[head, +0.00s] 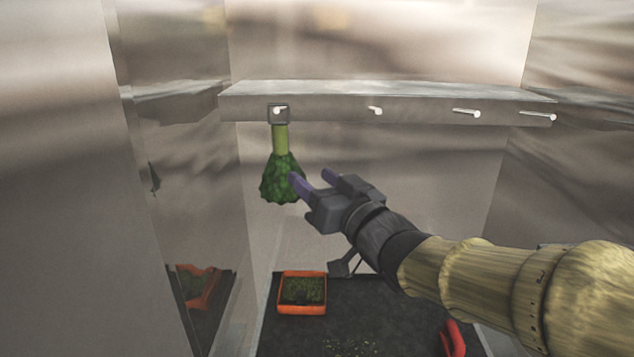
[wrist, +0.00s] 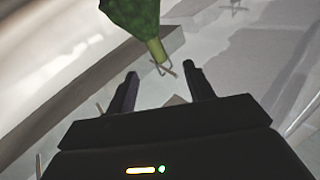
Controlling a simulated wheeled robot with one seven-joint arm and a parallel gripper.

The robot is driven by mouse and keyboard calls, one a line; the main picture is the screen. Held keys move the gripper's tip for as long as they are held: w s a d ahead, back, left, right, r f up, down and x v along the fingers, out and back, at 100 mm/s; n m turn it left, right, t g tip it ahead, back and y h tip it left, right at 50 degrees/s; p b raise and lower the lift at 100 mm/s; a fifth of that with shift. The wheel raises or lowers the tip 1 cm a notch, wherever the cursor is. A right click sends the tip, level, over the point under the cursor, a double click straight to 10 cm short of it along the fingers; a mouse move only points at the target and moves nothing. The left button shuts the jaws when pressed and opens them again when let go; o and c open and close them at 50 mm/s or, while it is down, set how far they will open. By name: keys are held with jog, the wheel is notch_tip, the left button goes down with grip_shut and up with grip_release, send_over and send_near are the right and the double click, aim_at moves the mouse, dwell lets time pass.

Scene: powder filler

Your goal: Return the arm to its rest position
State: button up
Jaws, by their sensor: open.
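My gripper (head: 312,178) is open in the head view, with its two purplish fingers pointing up and to the left. Its fingertips are close to a green, brush-like object (head: 281,178) that hangs by its pale green handle from the leftmost peg (head: 277,111) of a metal shelf. I cannot tell whether a finger touches it. In the wrist view my gripper (wrist: 160,78) shows its two dark fingers apart with nothing held between them. The green object (wrist: 137,15) is beyond the fingertips there.
The metal shelf (head: 400,101) has several pegs, and the others are bare. Below, an orange tray (head: 302,308) with green material stands on a dark mat (head: 390,318). A red object (head: 453,338) lies at lower right. Shiny metal walls enclose both sides.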

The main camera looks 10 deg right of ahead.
jog(key=d+f+m+g+h, duration=0.1)
jog(key=d+f+g+h, duration=0.15)
jog(key=f, duration=0.65)
jog(key=d+f+m+g+h, duration=0.2)
jog(key=f+g+h, duration=0.15)
jog(key=f, duration=0.55)
jog(key=s+d+f+g+h, duration=0.1)
jog(key=s+f+g, duration=0.8)
jog(key=s+f, duration=0.4)
notch_tip(320, 180, down, 2)
jog(key=shift+s+d+f+h, duration=0.1)
jog(key=shift+s+d+h, duration=0.15)
jog(key=shift+d+h, duration=0.15)
jog(key=shift+c, duration=0.4)
